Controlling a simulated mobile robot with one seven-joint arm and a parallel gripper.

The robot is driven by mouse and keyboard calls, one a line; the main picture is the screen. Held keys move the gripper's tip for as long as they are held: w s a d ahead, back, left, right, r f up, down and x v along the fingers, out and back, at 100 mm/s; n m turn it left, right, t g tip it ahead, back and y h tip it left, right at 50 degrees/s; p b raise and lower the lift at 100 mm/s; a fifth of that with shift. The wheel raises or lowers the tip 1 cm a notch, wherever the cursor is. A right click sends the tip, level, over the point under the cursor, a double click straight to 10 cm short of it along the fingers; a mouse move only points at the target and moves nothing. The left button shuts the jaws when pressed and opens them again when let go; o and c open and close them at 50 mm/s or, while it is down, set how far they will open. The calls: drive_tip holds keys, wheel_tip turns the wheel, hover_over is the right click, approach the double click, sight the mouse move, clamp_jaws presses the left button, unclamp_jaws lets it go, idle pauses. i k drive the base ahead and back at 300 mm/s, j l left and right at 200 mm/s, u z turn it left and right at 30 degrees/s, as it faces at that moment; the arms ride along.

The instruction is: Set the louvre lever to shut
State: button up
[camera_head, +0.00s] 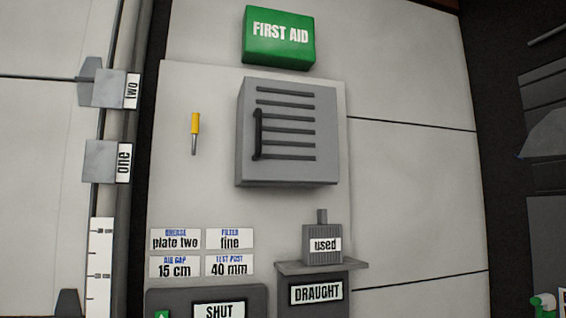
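A grey louvred box (322,172) with several dark horizontal slats is fixed to the pale wall panel in the middle of the head view. A dark vertical handle (258,135) is at its left side. A small upright piece with a yellow top and grey lower end (195,126) is on the panel left of the box; it looks like a lever, but nothing on it names it. A SHUT label (219,311) is on a dark grey box (168,298) at the bottom, cut off by the frame edge. My gripper is not in view.
A green FIRST AID box (279,38) is above the louvred box. Below it, a grey block labelled "used" (311,254) stands on a DRAUGHT stand (340,268). Blocks "two" (110,90) and "one" (101,158) are at left.

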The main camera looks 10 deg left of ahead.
sight(196, 116)
drive_tip(key=u, duration=1.2)
